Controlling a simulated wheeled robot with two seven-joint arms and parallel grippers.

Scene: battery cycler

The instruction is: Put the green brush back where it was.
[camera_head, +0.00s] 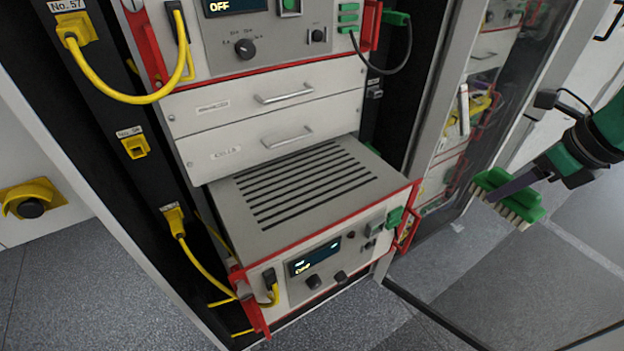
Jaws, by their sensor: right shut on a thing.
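The green brush (518,203) shows at the right of the head view, with a green back and pale bristles pointing down and to the left. My right gripper (541,172) comes in from the right edge and is shut on the green brush. It holds the brush in the air, in front of and to the right of the rack, above the grey floor. Where the fingers meet the brush is small and partly hidden. My left gripper is not in view.
A rack holds a lower cycler unit (325,268) pulled forward, with a slotted top and red handles. Closed drawers (276,140) sit above it. Yellow cables (200,267) hang at the left. A glass door (450,110) stands open at right. Floor (455,290) is clear below the brush.

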